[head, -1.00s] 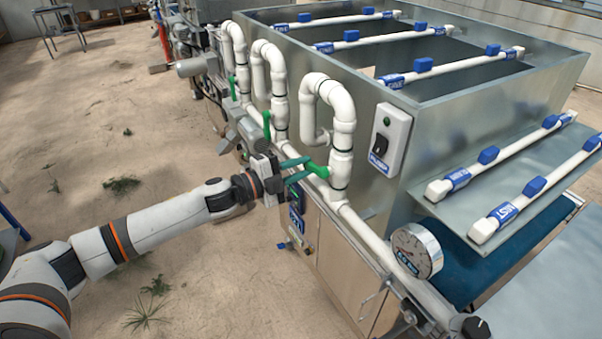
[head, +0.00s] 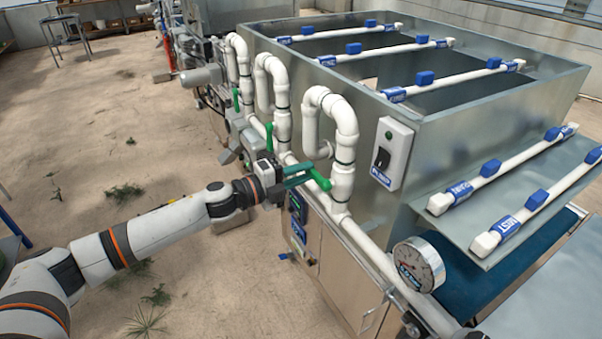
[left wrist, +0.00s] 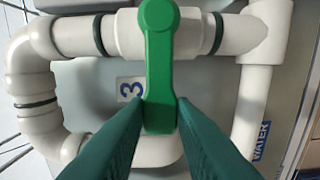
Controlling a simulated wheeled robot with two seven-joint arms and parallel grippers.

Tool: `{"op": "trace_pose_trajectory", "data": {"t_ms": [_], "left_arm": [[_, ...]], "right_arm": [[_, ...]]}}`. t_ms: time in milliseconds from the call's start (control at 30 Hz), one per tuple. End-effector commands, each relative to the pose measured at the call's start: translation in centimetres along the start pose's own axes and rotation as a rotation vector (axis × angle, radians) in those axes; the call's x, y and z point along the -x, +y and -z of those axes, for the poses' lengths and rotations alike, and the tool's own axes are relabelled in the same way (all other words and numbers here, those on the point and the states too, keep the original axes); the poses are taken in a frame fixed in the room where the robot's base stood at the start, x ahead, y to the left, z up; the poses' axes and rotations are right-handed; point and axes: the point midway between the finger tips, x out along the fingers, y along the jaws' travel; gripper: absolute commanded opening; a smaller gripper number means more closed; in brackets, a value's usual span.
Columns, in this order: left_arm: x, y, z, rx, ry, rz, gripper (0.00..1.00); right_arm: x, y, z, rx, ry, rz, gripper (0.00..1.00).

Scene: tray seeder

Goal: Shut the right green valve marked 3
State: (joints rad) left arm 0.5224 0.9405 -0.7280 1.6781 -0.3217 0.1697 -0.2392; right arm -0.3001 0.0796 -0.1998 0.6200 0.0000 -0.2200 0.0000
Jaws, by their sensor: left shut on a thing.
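The green valve handle (head: 318,180) on the nearest white pipe loop also shows in the left wrist view (left wrist: 159,45). There a label with a 3 (left wrist: 130,90) sits beside it, turned sideways. In that view the handle lies across the white pipe. My left gripper (head: 308,174) has green fingers that reach the handle from the left. In the left wrist view its fingers (left wrist: 161,112) are shut on the handle's free end, one on each side. My right gripper is not in view.
Two more green handles (head: 268,134) (head: 236,99) sit on the pipe loops farther back. A pressure gauge (head: 418,264) is on the lower pipe, and a switch box (head: 391,152) is on the metal tank wall. The sandy floor at left is mostly clear.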

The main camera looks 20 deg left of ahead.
Motion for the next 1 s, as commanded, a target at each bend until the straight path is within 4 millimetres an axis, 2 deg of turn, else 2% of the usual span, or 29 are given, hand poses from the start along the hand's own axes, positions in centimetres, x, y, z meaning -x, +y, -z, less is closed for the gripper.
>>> {"op": "trace_pose_trajectory", "data": {"t_ms": [100,133,233,267,533,667,1000], "left_arm": [[0.0,0.0,0.0,-0.009,-0.001,0.001,0.0],[0.0,0.0,0.0,-0.009,-0.001,0.001,0.26],[0.0,0.0,0.0,-0.007,-0.001,0.0,0.43],[0.0,0.0,0.0,-0.007,-0.001,0.0,0.45],[0.1,0.0,0.0,-0.004,0.0,0.0,0.45],[1.0,-0.3,0.0,-0.003,0.0,0.002,0.45],[7.1,-0.6,0.0,-0.004,0.0,0.005,0.45]], "right_arm": [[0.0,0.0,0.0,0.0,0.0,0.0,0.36],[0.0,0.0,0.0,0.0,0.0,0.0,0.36],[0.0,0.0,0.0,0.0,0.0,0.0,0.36],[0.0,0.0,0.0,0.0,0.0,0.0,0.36],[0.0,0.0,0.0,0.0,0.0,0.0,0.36],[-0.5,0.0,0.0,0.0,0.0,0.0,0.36],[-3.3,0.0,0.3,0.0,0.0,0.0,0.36]]}}
